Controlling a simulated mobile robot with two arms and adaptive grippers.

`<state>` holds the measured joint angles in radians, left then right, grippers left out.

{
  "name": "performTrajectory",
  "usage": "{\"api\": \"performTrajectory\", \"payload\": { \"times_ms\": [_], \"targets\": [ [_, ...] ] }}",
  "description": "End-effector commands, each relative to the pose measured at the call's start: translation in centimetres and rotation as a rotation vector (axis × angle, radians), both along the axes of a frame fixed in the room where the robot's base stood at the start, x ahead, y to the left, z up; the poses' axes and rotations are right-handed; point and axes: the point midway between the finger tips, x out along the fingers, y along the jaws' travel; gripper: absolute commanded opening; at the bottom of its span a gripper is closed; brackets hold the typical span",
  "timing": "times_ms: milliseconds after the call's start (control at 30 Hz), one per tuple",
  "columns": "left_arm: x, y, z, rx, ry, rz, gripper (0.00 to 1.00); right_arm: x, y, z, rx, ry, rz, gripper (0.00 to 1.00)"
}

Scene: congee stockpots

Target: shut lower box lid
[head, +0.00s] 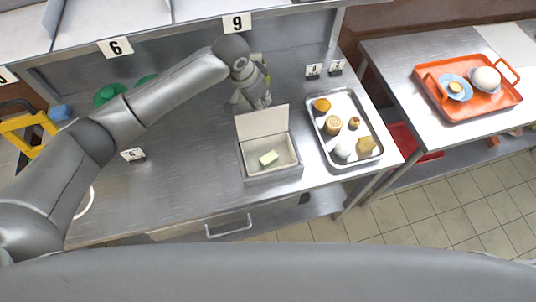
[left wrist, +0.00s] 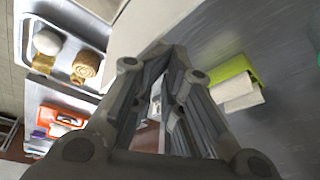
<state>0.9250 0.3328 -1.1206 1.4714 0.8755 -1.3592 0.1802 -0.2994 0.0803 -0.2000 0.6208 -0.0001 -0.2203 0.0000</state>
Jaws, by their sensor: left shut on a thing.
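A light grey box (head: 270,174) stands on the steel counter with its lid (head: 262,121) raised upright at the back edge. A pale yellow block (head: 268,158) lies inside. My left gripper (head: 262,103) is at the back side of the lid, near its top edge. In the left wrist view the fingers of my left gripper (left wrist: 167,48) are closed together at the edge of the pale lid (left wrist: 145,22); the exact contact is partly hidden by the fingers. My right gripper is in neither view.
A metal tray (head: 317,135) with several food items stands right of the box. An orange tray (head: 433,96) is on the right-hand table. A green and white item (left wrist: 235,82) lies near the gripper. Counter left of the box is mostly clear.

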Motion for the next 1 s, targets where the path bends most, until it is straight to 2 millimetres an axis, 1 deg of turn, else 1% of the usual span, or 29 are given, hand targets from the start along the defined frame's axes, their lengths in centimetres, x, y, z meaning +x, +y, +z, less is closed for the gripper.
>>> {"api": "performTrajectory", "payload": {
  "times_ms": [33, 767, 1000],
  "targets": [
    [-1.8, 0.3, -2.0, 0.023, 0.049, -0.003, 0.00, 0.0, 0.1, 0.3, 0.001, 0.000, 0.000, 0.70],
    [-5.1, -0.1, -1.6, 0.032, 0.043, 0.002, 0.00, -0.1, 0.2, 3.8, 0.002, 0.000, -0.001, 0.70],
    [-5.0, -0.3, -1.7, 0.028, 0.039, 0.001, 0.00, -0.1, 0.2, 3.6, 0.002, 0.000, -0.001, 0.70]
  ]
}}
